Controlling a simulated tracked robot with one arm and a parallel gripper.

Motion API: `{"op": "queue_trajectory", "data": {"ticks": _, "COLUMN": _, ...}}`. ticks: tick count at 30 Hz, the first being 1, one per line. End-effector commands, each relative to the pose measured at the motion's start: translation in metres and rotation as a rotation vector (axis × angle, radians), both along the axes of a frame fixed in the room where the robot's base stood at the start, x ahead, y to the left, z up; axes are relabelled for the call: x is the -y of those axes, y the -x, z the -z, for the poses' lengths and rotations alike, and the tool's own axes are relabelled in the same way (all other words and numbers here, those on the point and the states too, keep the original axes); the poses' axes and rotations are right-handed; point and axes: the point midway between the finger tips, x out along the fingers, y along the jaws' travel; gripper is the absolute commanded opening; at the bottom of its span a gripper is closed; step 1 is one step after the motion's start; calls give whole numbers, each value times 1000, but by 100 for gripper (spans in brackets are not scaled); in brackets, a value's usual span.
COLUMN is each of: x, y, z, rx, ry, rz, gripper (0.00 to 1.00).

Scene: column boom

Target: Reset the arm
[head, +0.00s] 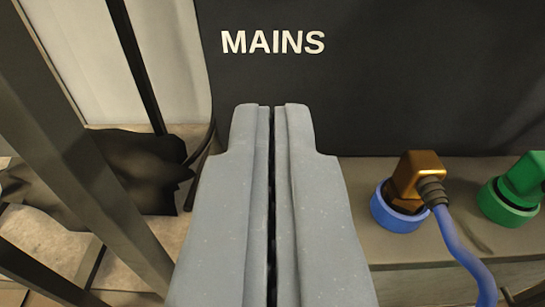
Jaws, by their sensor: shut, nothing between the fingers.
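My gripper (271,108) fills the lower middle of the head view. Its two grey fingers lie side by side with only a thin dark gap, shut and empty. The fingertips point at the dark panel (430,90) marked MAINS (273,42); I cannot tell how far off it is. The fingers hide part of the panel's lower edge and the ledge below.
Right of my gripper, a brass-coloured plug (415,174) with a blue cable (465,250) sits in a blue ring socket (398,217) on a ledge (385,260). A green plug (527,175) is farther right. Dark posts (75,150) and dark crumpled material (140,165) are at left.

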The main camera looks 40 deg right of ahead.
Motion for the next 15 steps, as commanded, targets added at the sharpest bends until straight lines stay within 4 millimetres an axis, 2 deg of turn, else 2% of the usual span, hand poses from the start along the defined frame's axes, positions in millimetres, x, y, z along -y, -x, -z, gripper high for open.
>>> {"op": "queue_trajectory", "data": {"ticks": 8, "x": -2, "y": -6, "z": -6, "rx": 6, "ry": -21, "rz": -9, "gripper": 0}}
{"op": "queue_trajectory", "data": {"ticks": 11, "x": -8, "y": -23, "z": -24, "rx": 21, "ry": -91, "rz": -39, "gripper": 0}}
{"op": "queue_trajectory", "data": {"ticks": 14, "x": -18, "y": -50, "z": -59, "rx": 49, "ry": -200, "rz": -96, "gripper": 0}}
{"op": "queue_trajectory", "data": {"ticks": 15, "x": -22, "y": -62, "z": -77, "rx": 63, "ry": -246, "rz": -126, "gripper": 0}}
